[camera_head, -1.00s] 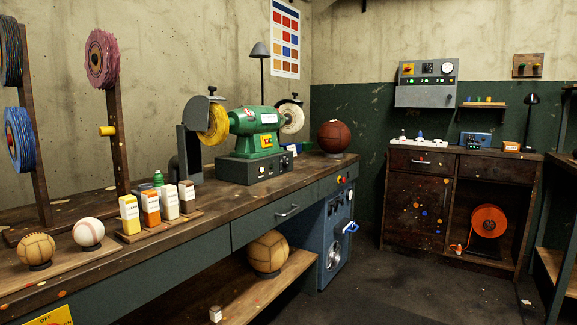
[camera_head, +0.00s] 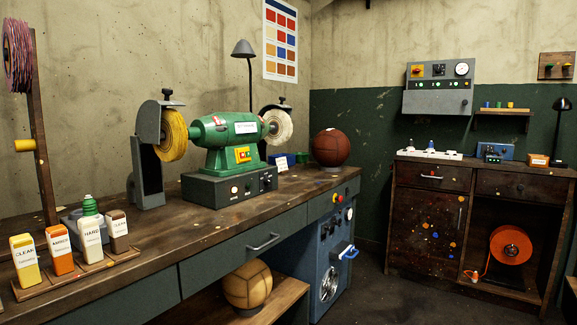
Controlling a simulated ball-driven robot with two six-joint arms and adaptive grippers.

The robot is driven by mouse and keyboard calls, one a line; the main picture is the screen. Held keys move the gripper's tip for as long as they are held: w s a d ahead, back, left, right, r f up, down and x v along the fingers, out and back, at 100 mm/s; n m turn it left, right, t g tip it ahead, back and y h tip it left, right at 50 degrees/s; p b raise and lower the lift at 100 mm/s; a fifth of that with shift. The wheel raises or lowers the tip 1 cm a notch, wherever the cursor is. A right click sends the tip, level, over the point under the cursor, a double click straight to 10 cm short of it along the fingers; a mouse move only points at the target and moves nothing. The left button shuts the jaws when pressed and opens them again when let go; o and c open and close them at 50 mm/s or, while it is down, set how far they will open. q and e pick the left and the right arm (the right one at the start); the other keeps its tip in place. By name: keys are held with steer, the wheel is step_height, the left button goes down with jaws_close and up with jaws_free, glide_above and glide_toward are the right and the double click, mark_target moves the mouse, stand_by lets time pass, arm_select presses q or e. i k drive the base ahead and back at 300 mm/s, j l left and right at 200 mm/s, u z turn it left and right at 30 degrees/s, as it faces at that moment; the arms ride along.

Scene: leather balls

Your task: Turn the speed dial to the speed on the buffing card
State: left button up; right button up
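The green buffing machine (camera_head: 233,141) stands on the long workbench, with a yellow wheel (camera_head: 173,135) on its left and a white wheel (camera_head: 277,127) on its right. Its dark base (camera_head: 228,188) carries several small knobs and buttons on the front; which one is the speed dial I cannot tell. A small white card (camera_head: 281,165) with unreadable marks stands by a blue block right of the base; whether it is the buffing card I cannot tell. Neither of my grippers is in view.
Labelled compound bars (camera_head: 60,252) stand on a wooden tray at the bench's front left. A brown leather ball (camera_head: 331,147) sits at the bench's far end. A blue cabinet (camera_head: 334,262) with dials is below. Open floor lies before the back cabinet (camera_head: 430,215).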

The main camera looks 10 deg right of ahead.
mark_target(268, 180)
steer(key=i+l, duration=0.5)
steer(key=i+l+u, duration=0.1)
steer(key=i+l, duration=0.4)
steer(key=l, duration=0.15)
